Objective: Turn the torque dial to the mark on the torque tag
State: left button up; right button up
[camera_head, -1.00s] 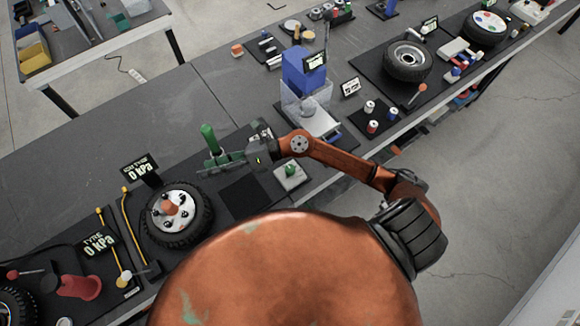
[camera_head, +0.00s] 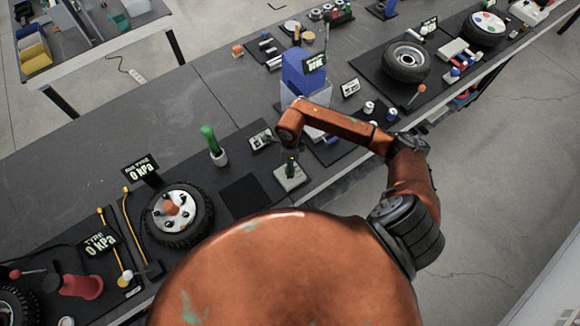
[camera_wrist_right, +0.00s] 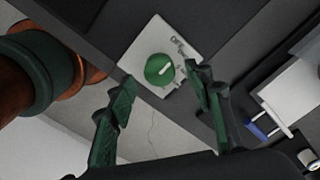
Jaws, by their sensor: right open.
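The torque dial (camera_wrist_right: 159,69) is a round green knob with a white pointer line, on a pale square plate (camera_wrist_right: 142,43). In the head view the right gripper (camera_head: 290,167) hangs over the plate (camera_head: 291,181) and hides most of the dial. My left gripper is not seen.
A dark square mat (camera_head: 241,190) lies left of the plate. A blue-topped dispenser (camera_head: 303,72) stands behind my arm. A wheel (camera_head: 178,214) lies at the left.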

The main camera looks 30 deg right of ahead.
jog(key=shift+f, duration=1.15)
jog(key=c, duration=1.1)
